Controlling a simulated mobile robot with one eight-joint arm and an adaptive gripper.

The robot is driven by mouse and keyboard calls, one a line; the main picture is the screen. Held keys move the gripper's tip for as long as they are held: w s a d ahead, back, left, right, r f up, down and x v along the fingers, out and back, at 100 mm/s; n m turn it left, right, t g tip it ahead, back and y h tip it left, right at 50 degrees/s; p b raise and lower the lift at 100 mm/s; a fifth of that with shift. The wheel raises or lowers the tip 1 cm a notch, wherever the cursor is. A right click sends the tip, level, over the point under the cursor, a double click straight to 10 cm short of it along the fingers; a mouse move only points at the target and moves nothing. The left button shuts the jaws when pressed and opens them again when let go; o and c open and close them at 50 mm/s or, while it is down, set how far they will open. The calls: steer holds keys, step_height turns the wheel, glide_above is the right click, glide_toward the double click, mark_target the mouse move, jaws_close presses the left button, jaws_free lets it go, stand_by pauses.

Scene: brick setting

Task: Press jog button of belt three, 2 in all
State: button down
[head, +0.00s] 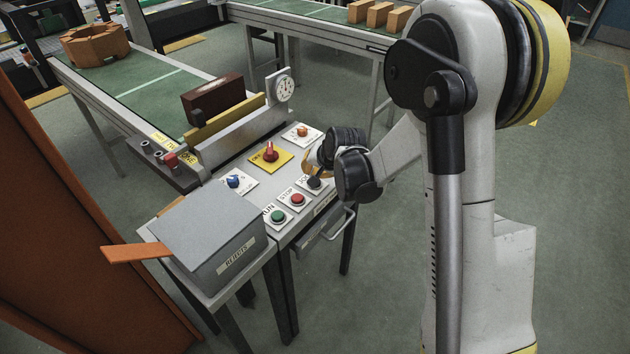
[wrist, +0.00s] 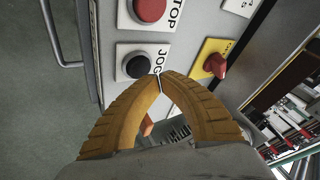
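The jog button is a black round button (head: 314,183) on a white plate at the front right of the grey control panel (head: 256,203). In the wrist view the black button (wrist: 137,67) sits beside the word JOG. My gripper (head: 306,172) is over the panel, right by the jog plate. In the wrist view my gripper's yellow fingers (wrist: 160,77) meet at the tips with nothing between them. The tips overlap the edge of the jog plate, beside the button. I cannot tell whether they touch the plate.
A red STOP button (head: 297,199) and a green RUN button (head: 277,216) sit alongside. A red knob on yellow (head: 270,153), a blue knob (head: 234,181) and an orange switch (head: 302,131) are behind. A grey rejects box (head: 215,240) stands left; a drawer handle (head: 340,226) juts out in front.

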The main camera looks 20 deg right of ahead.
steer(key=shift+r+p, duration=1.65)
steer(key=shift+r, duration=0.9)
